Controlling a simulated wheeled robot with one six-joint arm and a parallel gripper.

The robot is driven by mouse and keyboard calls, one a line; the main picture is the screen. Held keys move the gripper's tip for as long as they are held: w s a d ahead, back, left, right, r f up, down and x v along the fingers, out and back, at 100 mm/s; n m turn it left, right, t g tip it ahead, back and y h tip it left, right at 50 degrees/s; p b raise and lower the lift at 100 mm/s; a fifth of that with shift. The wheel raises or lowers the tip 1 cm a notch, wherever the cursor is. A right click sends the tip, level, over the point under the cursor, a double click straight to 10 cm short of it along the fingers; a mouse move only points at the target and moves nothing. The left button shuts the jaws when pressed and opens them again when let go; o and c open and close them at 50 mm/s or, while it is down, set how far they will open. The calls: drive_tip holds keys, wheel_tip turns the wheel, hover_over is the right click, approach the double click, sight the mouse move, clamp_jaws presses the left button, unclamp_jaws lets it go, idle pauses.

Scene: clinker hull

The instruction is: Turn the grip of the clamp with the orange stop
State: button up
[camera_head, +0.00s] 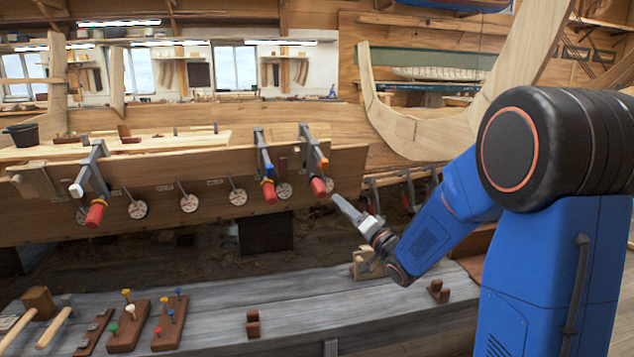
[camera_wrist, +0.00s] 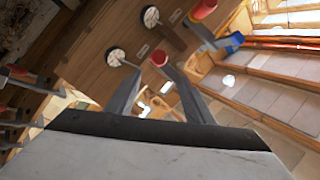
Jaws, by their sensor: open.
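The clamp with the orange stop (camera_head: 324,163) hangs on the plank edge, the rightmost of three clamps there. Its red grip (camera_head: 318,187) points down and toward me. My gripper (camera_head: 336,198) is just right of and below that grip in the head view, with a small gap in the picture. In the wrist view my gripper (camera_wrist: 154,70) is open, and a red grip (camera_wrist: 158,58), probably the same one, shows beyond the fingertips, closer to the right finger. I cannot tell the exact depth between them. The orange stop cannot be made out in the wrist view.
A clamp with a blue stop (camera_head: 268,170) is close on the left; one with a white stop (camera_head: 76,190) is farther left. Round white discs (camera_head: 189,203) line the plank. The grey bench (camera_head: 300,295) below carries mallets and peg blocks.

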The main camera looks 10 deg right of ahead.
drive_tip(key=a+r+n+h, duration=0.1)
drive_tip(key=r+n+h, duration=0.1)
drive_tip(key=n+g+h, duration=0.1)
drive_tip(key=n+h, duration=0.4)
drive_tip(key=n, duration=0.2)
approach(320, 189)
drive_tip(key=w, duration=1.2)
drive_tip(key=shift+w+f, duration=0.1)
drive_tip(key=shift+f, duration=0.2)
drive_tip(key=c, duration=1)
drive_tip(key=shift+c, duration=0.2)
drive_tip(key=shift+d+m+g+y, duration=0.1)
drive_tip(key=shift+m+g+y, duration=0.2)
drive_tip(key=shift+m+y, duration=0.8)
drive_tip(key=shift+f+m+y, duration=0.1)
drive_tip(key=shift+m+y, duration=1.2)
drive_tip(key=shift+m, duration=0.1)
